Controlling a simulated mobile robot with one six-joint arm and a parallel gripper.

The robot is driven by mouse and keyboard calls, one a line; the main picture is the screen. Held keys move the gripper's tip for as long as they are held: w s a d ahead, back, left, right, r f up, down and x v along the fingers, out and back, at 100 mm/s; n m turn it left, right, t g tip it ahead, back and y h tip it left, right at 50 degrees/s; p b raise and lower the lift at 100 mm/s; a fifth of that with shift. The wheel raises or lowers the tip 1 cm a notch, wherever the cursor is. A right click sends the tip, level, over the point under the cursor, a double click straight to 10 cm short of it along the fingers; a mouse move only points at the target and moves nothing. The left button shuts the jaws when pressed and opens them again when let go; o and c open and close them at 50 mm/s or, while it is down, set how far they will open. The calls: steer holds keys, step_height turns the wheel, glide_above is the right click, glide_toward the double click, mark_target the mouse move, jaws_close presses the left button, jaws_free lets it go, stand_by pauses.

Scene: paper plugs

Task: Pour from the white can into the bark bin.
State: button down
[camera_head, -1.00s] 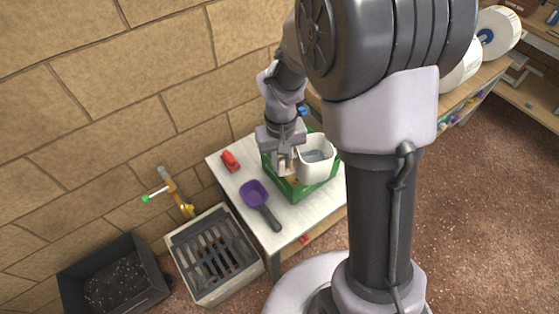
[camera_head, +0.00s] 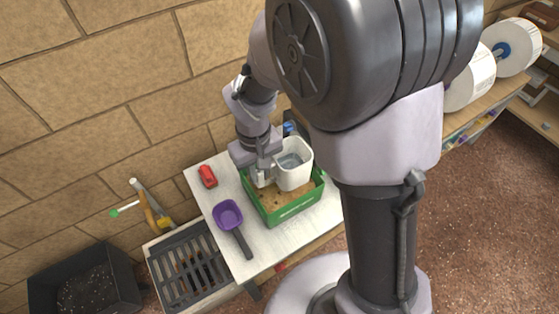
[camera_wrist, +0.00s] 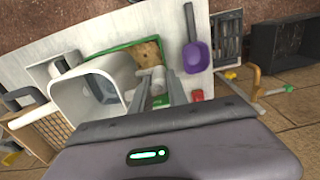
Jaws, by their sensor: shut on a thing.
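My gripper (camera_head: 268,172) is shut on the side of the white can (camera_head: 293,176), a squarish, open-topped container. The can looks roughly upright, over the back part of a green crate (camera_head: 290,213). Something greyish shows inside it. The crate holds tan, speckled material. A black bin (camera_head: 128,272) on the floor at lower left holds dark material with pale flecks. I cannot tell for certain which is the bark bin. In the wrist view, the can (camera_wrist: 72,104) is left of my fingers (camera_wrist: 158,92), and the black bin (camera_wrist: 285,25) is at upper right.
A purple scoop (camera_head: 228,214) and a red object (camera_head: 207,176) lie on the white tabletop (camera_head: 222,182), left of the crate. A slatted grey-topped box (camera_head: 187,262) stands between table and black bin. A yellow-handled tool (camera_head: 150,208) is near the wall.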

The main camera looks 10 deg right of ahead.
steer(key=s+a+f+n+b, duration=0.4)
steer(key=s+a+f+b, duration=0.3)
steer(key=a, duration=0.3)
steer(key=r+p, duration=0.1)
steer(key=r, duration=0.1)
steer(key=r+g+y+p, duration=0.1)
steer(key=shift+w+a+r, duration=0.15)
steer(key=shift+w+r, duration=0.05)
steer(key=shift+r, duration=0.2)
steer(key=shift+r+g+y, duration=0.4)
steer(key=shift+r+y, duration=0.3)
steer(key=shift+r, duration=0.55)
